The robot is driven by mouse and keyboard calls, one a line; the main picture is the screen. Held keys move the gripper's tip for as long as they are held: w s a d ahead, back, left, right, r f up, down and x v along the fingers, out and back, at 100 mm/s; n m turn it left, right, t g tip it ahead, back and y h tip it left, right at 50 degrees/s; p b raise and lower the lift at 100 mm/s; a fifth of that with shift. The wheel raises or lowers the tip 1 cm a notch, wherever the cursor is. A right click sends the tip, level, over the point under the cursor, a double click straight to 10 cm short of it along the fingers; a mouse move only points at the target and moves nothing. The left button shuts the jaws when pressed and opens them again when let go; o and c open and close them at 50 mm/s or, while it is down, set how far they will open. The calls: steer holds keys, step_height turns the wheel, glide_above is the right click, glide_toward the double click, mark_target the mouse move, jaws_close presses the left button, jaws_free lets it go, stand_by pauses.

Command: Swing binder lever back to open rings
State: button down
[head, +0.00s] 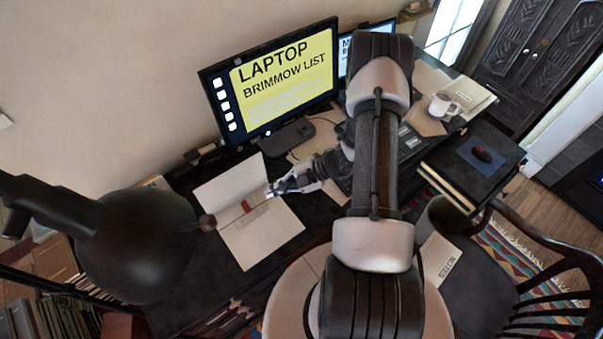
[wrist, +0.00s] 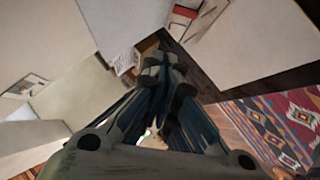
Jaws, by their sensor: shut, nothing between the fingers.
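An open binder with white pages (head: 265,243) lies flat on the dark desk, in front of the big monitor. A small red part (head: 246,206) shows along its middle strip; the lever and rings are too small to tell apart. My gripper (head: 273,191) is at the binder's right side, near the right end of the middle strip. The fingers are shut with nothing held. I cannot tell whether they touch the binder.
A black desk lamp (head: 140,245) hangs in the left foreground. A yellow-screened monitor (head: 285,85) stands behind the binder. A patterned rug (wrist: 275,125) lies below.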

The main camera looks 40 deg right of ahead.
steer(key=p+v, duration=0.1)
steer(key=v, duration=0.8)
steer(key=shift+d+r, duration=0.2)
steer(key=shift+d, duration=0.05)
